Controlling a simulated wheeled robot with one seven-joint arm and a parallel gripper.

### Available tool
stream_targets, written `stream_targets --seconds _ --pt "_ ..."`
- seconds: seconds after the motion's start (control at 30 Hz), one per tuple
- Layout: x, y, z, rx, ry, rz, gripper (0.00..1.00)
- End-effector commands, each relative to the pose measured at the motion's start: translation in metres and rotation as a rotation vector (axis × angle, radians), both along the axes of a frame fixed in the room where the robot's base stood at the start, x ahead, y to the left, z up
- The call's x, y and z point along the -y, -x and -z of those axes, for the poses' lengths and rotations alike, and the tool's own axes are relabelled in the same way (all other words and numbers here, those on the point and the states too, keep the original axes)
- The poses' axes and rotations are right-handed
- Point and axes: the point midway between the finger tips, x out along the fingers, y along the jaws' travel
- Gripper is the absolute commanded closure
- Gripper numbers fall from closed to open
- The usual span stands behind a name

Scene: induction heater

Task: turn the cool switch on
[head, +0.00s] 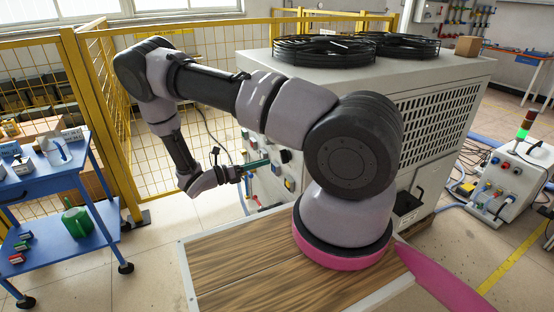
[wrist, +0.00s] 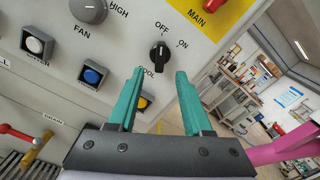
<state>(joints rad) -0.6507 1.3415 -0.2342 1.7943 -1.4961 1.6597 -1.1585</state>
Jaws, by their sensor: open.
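The cool switch (wrist: 159,53) is a black rotary knob on the light grey control panel in the wrist view. OFF is printed above it and ON to its upper right. Its white mark points up toward OFF. The COOL label below it is partly hidden by my gripper's left finger. My gripper (wrist: 160,73) is open, with teal fingers to either side just below the knob in the picture. Nothing is between the fingertips, and they seem apart from the knob. In the head view my gripper (head: 257,163) reaches toward the machine's panel side.
A grey FAN knob (wrist: 88,10), a white button (wrist: 37,43), a blue button (wrist: 93,75) and a yellow button (wrist: 145,100) surround the switch. The big machine (head: 440,80) carries fans on top. A blue cart (head: 55,170) and yellow fence (head: 100,110) stand left.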

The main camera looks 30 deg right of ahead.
Motion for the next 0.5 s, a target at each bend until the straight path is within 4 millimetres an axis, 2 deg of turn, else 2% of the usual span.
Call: stream_targets --seconds 0.03,0.2,0.33,0.5 --pt "0.011 0.0 0.0 -0.001 0.001 0.003 0.5" --pt "0.042 -0.001 0.0 0.0 -0.001 0.004 0.5" --pt "0.059 -0.001 0.0 0.001 0.0 0.004 0.5" --pt "0.069 -0.002 0.0 0.001 -0.002 0.001 0.5"
